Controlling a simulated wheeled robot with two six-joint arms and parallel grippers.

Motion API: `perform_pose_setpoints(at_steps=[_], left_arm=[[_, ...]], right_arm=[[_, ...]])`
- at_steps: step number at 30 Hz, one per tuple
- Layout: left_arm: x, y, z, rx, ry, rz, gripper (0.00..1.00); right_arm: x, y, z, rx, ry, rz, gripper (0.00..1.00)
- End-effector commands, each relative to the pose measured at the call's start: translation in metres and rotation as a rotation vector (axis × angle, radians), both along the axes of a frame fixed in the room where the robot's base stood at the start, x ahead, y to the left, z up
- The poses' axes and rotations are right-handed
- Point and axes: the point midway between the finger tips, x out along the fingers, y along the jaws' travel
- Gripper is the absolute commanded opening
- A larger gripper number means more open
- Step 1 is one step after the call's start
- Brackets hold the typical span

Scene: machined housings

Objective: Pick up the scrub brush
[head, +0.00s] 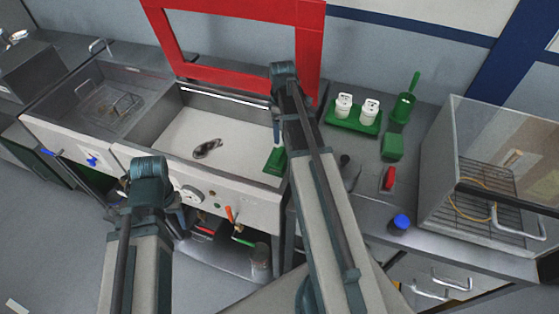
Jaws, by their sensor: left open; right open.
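A green, broad-headed piece (274,161), perhaps the scrub brush, is at the right end of the sink basin (185,137), partly hidden by my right arm. A second green piece with an upright handle (403,106) stands on the right counter; I cannot tell for sure which one is the brush. My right gripper (277,139) hangs just above the first green piece, mostly hidden, and is open. Whether it touches that piece cannot be told. My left gripper (182,216) is low in front of the sink's front panel, mostly hidden behind my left arm, and is open.
A dark part (207,148) lies in the basin. A red frame (236,78) stands behind it. The right counter holds a green tray (349,122) with white containers, a green block (392,147), a red piece (388,179), a blue-capped container (400,223) and a clear cabinet (490,170).

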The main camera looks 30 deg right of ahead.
Motion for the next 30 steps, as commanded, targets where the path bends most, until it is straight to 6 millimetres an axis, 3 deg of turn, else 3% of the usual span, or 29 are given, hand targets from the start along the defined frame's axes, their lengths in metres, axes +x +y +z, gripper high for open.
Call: perform_pose_setpoints(at_steps=[1,15,25,30], left_arm=[[0.000,0.000,-0.011,0.000,0.000,0.000,0.55],[0.000,0.000,-0.074,0.000,0.000,0.001,0.55],[0.000,0.000,-0.078,0.000,0.000,0.001,0.55],[0.000,0.000,-0.092,0.000,0.000,0.001,0.55]], right_arm=[[0.000,0.000,-0.011,0.000,0.000,0.000,1.00],[0.000,0.001,-0.074,0.000,0.000,0.000,1.00],[0.001,0.001,-0.078,0.000,0.000,0.000,1.00],[0.002,0.003,-0.092,0.000,0.000,0.000,1.00]])
